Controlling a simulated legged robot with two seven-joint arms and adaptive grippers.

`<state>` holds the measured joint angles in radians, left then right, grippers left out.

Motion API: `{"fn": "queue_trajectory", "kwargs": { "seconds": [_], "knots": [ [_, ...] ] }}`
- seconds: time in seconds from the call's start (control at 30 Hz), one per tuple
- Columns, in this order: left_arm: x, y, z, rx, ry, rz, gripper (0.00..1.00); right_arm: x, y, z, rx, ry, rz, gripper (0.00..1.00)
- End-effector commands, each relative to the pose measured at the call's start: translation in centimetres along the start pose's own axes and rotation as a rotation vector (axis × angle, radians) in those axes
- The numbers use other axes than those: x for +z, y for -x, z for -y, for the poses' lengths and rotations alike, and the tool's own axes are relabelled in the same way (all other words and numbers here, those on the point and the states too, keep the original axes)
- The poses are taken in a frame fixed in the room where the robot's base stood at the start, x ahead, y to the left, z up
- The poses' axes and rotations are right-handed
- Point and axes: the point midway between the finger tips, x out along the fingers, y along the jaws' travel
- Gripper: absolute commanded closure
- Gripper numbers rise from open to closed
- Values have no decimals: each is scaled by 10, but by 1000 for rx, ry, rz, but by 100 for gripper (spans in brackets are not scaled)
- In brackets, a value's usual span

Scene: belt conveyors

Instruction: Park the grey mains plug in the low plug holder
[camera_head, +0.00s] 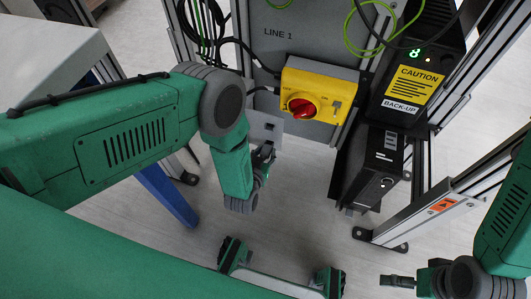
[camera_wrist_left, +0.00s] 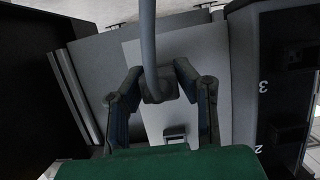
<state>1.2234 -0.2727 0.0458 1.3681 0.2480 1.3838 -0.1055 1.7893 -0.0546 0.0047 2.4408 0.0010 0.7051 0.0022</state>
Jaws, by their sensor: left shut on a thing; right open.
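My left gripper (camera_wrist_left: 158,85) is shut on the grey mains plug (camera_wrist_left: 158,90), with a finger on each side of it. A thick grey cable (camera_wrist_left: 148,35) runs up from the plug in the left wrist view. Behind them is a pale plate (camera_wrist_left: 150,119) bearing a small grey block (camera_wrist_left: 175,133), perhaps the low plug holder; the plug appears apart from it. In the head view the left gripper (camera_head: 263,160) is by a pale plate (camera_head: 262,122) below the yellow switch box, and the plug is hard to make out. My right gripper (camera_head: 398,281) is at the lower right, partly seen, open.
A yellow switch box (camera_head: 318,91) with a red knob hangs on the grey LINE 1 panel (camera_head: 325,35). A black BACK-UP unit (camera_head: 415,85) stands to its right, with black and green cables nearby. Metal frame posts stand at right. A blue leg (camera_head: 165,192) stands left.

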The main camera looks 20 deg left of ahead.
Motion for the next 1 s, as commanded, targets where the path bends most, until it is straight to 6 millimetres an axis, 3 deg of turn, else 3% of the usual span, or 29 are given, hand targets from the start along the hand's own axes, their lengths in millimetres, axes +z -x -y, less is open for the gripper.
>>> {"fn": "queue_trajectory", "kwargs": {
  "seconds": [0.27, 0.3, 0.33, 0.37, 0.77, 1.0],
  "knots": [
    [-1, -2, 0, 0, 0, -1, 100, 0, -1, 0, 0, 0, 0, 0],
    [-1, -2, 0, 0, 0, -1, 64, 0, -1, 0, 0, 0, 0, 0],
    [-1, -2, 0, 0, 0, -1, 53, 0, -1, 0, 0, 0, 0, 0],
    [-1, -2, 0, 0, 0, -1, 50, 0, -1, 0, 0, 0, 0, 0],
    [0, 5, 0, 0, 0, 1, 50, 1, 0, 0, 0, 0, -2, 0],
    [1, 50, -1, 1, 0, 5, 50, 1, 0, 0, 0, 0, -3, 0]
  ]
}}
